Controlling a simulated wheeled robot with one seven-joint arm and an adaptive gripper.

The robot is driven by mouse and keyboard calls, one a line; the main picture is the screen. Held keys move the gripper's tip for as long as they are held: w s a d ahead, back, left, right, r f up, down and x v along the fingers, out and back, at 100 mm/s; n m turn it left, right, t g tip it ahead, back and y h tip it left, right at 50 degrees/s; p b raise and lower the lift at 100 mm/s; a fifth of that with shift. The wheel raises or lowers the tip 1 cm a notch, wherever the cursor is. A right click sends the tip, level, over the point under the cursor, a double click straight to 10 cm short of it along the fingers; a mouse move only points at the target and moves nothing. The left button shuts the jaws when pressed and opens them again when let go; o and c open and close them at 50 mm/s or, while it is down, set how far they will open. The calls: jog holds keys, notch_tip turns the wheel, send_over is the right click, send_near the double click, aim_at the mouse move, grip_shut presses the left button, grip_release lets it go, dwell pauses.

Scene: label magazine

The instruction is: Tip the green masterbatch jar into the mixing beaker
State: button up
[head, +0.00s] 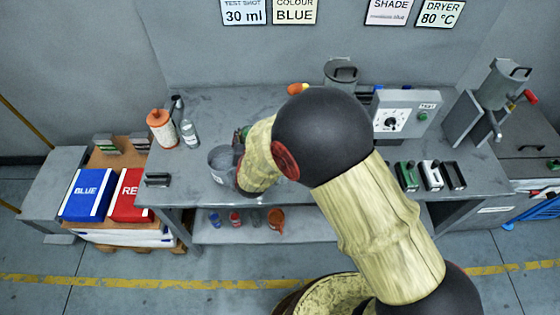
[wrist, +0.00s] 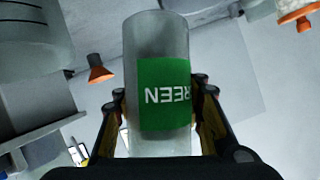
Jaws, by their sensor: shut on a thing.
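The green masterbatch jar (wrist: 164,95) is a pale, translucent cylinder with a green label, and the lettering on it appears upside down in the wrist view. My gripper (wrist: 162,108) is shut on the jar, with a finger on each side. In the head view only a small green patch (head: 244,131) shows beside my forearm, and my arm hides the rest of the jar and the gripper. The mixing beaker (head: 221,166) is a grey, translucent vessel on the bench, just left of and below that patch. I cannot tell whether anything is leaving the jar.
An orange-topped container (head: 161,128) and a clear bottle (head: 189,134) stand on the bench to the left. Small coloured jars (head: 235,219) stand on the lower shelf. A grey test machine (head: 403,113) is at the right.

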jog(key=shift+d+f+m+t+y+b, duration=0.1)
jog(key=shift+d+m+t+y+b, duration=0.15)
jog(key=shift+m+y+b, duration=0.75)
jog(key=shift+d+f+m+t+y+b, duration=0.1)
jog(key=shift+d+m+t+b, duration=0.35)
jog(key=shift+b, duration=1.2)
jog(key=shift+d+m+t+y+b, duration=0.1)
jog(key=shift+m+y+b, duration=0.4)
jog(key=shift+m+b, duration=0.65)
jog(key=shift+a+f+m+t+y+b, duration=0.15)
jog(key=shift+m+b, duration=0.25)
jog(key=shift+b, duration=1.05)
jog(key=shift+d+f+m+t+y+b, duration=0.1)
jog(key=shift+m+t+y+b, duration=0.25)
jog(key=shift+b, duration=1.15)
jog(key=shift+a+f+m+y+b, duration=0.1)
jog(key=shift+m+b, duration=0.35)
jog(key=shift+b, duration=1)
jog(key=shift+s+d+r+m+t+b, duration=0.1)
jog(key=shift+d+r+m+t+b, duration=0.1)
jog(key=shift+d+r+m+b, duration=0.3)
jog(key=shift+d+r+m+t+b, duration=0.1)
jog(key=shift+d+m+t+b, duration=0.15)
jog(key=shift+b, duration=0.4)
jog(key=shift+d+r+m, duration=0.2)
jog(key=shift+r+m, duration=0.15)
jog(key=shift+m, duration=0.1)
